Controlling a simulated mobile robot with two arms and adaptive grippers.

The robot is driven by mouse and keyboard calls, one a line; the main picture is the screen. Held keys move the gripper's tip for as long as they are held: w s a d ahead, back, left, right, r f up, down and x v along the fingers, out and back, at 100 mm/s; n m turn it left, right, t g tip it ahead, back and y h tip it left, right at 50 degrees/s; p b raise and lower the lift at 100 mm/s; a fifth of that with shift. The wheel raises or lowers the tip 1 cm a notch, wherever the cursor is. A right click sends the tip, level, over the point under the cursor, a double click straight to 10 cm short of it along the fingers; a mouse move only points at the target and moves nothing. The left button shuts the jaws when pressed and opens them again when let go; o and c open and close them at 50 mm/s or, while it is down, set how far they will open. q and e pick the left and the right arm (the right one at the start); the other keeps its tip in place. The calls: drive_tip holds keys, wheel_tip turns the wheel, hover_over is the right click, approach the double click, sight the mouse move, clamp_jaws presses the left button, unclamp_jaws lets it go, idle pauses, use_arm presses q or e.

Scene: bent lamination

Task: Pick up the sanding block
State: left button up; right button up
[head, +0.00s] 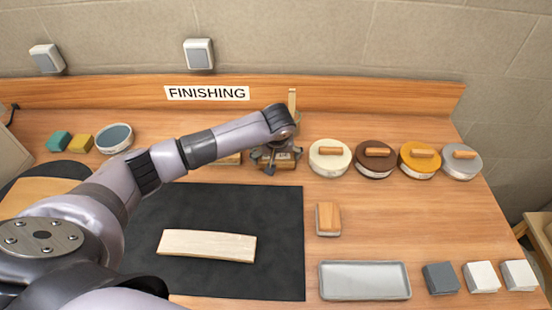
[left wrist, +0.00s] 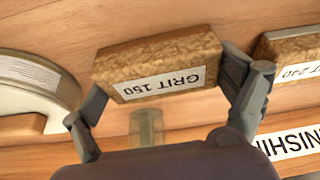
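A cork-like sanding block labelled GRIT 150 (left wrist: 155,62) fills the middle of the left wrist view. My left gripper (left wrist: 165,85) has a finger at each end of it, and both pads appear to touch its ends. In the head view the block (head: 279,164) is at the back of the bench, partly hidden under my left gripper (head: 276,155). I cannot tell whether it is clear of the bench. A second block labelled 240 (left wrist: 295,50) lies beside it; in the head view this one (head: 230,159) is partly behind my arm. My right gripper is not in view.
Round tins with wooden handles (head: 375,158) stand right of the gripper. A wood-topped block (head: 328,218), a grey tray (head: 365,281) and small cubes (head: 440,278) are nearer. A pale board (head: 207,245) lies on the black mat (head: 270,215). A bowl (head: 114,138) stands left.

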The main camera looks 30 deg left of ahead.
use_arm(q)
drive_tip(key=c, duration=0.6)
drive_tip(key=shift+r, duration=0.1)
wheel_tip(320, 180, up, 20)
drive_tip(key=b, duration=0.4)
drive_tip(key=shift+b, duration=0.35)
drive_tip(key=o, duration=0.6)
drive_tip(key=c, duration=0.5)
drive_tip(key=shift+o, duration=0.2)
